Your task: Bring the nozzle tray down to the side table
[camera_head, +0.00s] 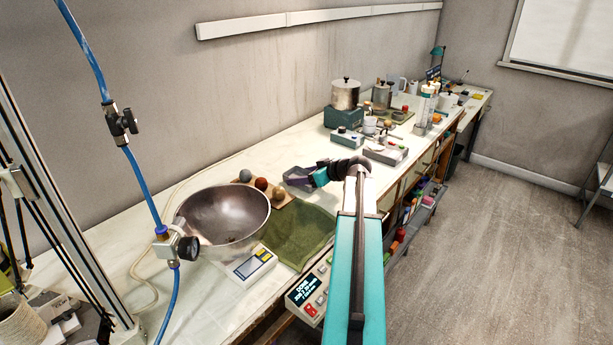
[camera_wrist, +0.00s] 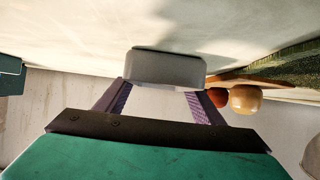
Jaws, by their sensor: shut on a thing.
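My gripper (camera_head: 303,181) is above the long white workbench, near the middle of the head view. Its purple fingers are shut on a small grey tray (camera_wrist: 165,68), which I take for the nozzle tray. In the wrist view the tray spans the space between the fingertips (camera_wrist: 160,92). I cannot tell which surface is the side table.

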